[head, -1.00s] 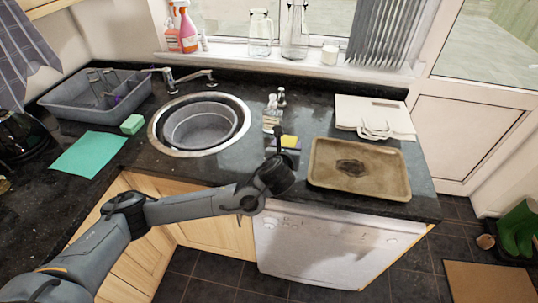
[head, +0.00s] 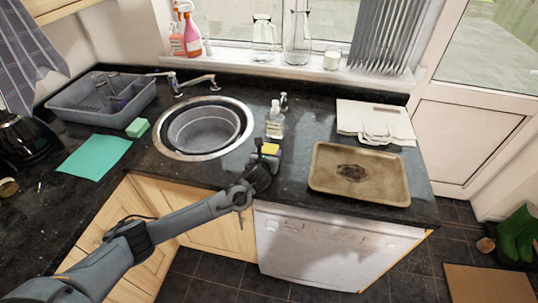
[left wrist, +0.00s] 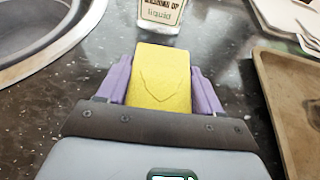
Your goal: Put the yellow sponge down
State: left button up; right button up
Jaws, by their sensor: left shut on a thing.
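The yellow sponge (head: 270,149) is between the fingers of my left gripper (head: 268,157), over the dark counter between the sink and the baking tray. In the left wrist view the sponge (left wrist: 162,80) fills the space between the two purple fingers of the gripper (left wrist: 161,88), which are shut on its sides. I cannot tell whether its underside touches the counter. My right gripper is not in view.
A washing-up liquid bottle (head: 275,124) stands just behind the sponge. The sink (head: 160,140) is to the left and a stained baking tray (head: 325,185) to the right. A green sponge (head: 137,128) and green cloth (head: 95,157) lie further left.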

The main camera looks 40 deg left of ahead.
pick_arm(q)
jog(key=shift+f, duration=0.5)
jog(key=shift+f, duration=0.1)
jog(key=o, duration=1.1)
jog(key=v, duration=1.2)
jog(key=shift+d, duration=0.1)
